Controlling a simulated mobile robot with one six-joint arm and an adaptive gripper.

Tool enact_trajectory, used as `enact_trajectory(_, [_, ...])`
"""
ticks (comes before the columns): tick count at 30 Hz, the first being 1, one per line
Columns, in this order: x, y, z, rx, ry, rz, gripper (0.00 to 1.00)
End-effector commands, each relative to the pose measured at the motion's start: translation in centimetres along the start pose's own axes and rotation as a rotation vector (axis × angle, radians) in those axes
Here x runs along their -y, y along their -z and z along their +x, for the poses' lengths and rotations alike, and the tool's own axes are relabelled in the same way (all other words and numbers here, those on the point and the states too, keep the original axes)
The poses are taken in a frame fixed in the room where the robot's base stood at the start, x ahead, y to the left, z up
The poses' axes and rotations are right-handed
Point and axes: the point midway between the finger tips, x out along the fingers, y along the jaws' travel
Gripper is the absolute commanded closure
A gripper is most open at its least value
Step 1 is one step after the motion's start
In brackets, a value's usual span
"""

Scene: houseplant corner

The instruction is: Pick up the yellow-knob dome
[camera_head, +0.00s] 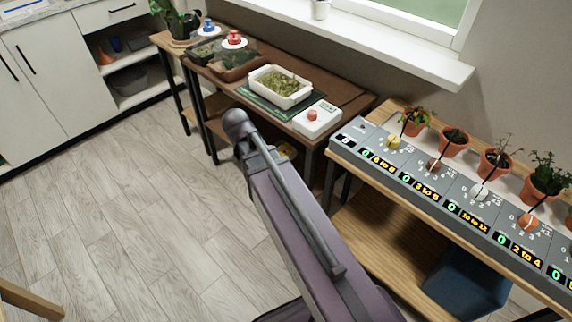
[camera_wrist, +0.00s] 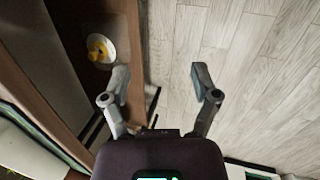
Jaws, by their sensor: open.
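The yellow-knob dome (camera_wrist: 109,56) shows in the wrist view at the upper left, as a white round piece with a yellow knob, on a brown wooden surface. My gripper's fingers are hidden in the head view.
A brown table holds a white tray of greens (camera_head: 281,88), a white box with a red button (camera_head: 317,119), a red-knob dome (camera_head: 234,40) and a blue-knob dome (camera_head: 208,28). A dial panel (camera_head: 440,181) with potted plants stands right.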

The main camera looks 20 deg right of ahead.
Motion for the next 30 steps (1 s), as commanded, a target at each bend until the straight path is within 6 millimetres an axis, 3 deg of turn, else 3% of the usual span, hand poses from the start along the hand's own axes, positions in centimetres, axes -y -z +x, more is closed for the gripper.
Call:
enact_trajectory(1, [-0.4, 1.2, 2.0, 0.012, -0.034, -0.054, 0.22])
enact_trajectory(12, [-4.2, 5.9, 7.9, 0.158, -0.272, -0.467, 0.22])
enact_trajectory(24, [-7.6, 11.5, 12.7, 0.417, -0.47, -0.895, 0.22])
enact_trajectory(30, [-8.9, 14.1, 14.1, 0.57, -0.533, -1.076, 0.22])
